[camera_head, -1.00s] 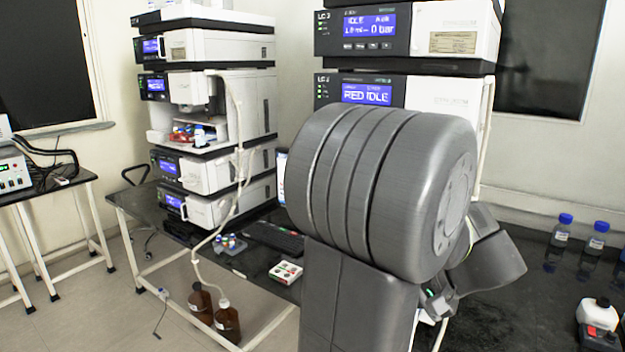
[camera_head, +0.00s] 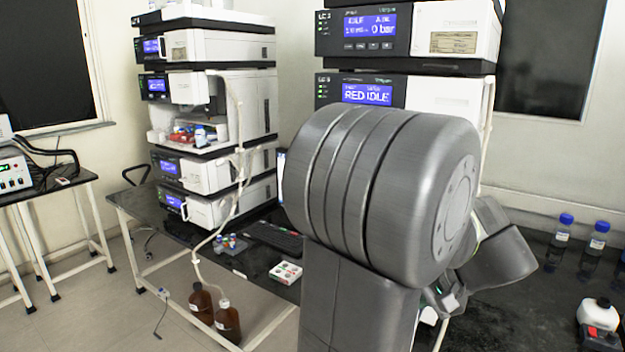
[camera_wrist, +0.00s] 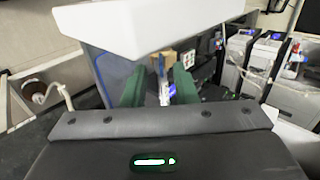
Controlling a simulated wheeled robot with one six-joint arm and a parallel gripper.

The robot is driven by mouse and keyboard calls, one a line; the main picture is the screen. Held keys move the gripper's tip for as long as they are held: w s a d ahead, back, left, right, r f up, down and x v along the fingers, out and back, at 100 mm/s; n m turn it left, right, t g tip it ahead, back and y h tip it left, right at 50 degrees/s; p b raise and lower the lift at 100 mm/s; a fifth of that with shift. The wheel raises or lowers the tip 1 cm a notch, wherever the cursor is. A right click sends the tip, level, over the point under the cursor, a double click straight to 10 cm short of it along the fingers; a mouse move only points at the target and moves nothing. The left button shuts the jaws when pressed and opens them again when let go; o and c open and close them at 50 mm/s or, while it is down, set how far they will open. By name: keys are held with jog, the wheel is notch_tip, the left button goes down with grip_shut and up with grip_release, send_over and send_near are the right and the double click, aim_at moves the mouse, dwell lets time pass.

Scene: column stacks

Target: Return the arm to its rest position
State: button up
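My arm (camera_head: 380,200) fills the middle of the head view, its large grey joint in front of the bench and the right instrument stack. A small part of my wrist shows low beside it, but the fingers are hidden there. In the wrist view my gripper (camera_wrist: 159,85) has two green fingers standing apart. Background shows between them, with a small white and blue thing that seems to lie beyond; I see nothing held.
The left column stack (camera_head: 215,125) stands on the black bench with brown bottles (camera_head: 214,312) beneath it. The right stack (camera_head: 410,55) is behind my arm. Blue-capped bottles (camera_head: 580,232) stand at right. A white block (camera_wrist: 150,27) hangs close across the top of the wrist view.

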jog(key=v, duration=1)
jog(key=x, duration=1.4)
jog(key=shift+w+a+r+g+h+p, duration=0.15)
jog(key=shift+r+g+h+p, duration=0.15)
jog(key=shift+p, duration=0.4)
jog(key=shift+a+r+h+p, duration=0.15)
jog(key=shift+a+h+p, duration=0.05)
jog(key=shift+h+p, duration=0.25)
jog(key=shift+w+a+g+h+p, duration=0.1)
jog(key=shift+w+g+h+p, duration=0.05)
jog(key=shift+g+h+p, duration=0.4)
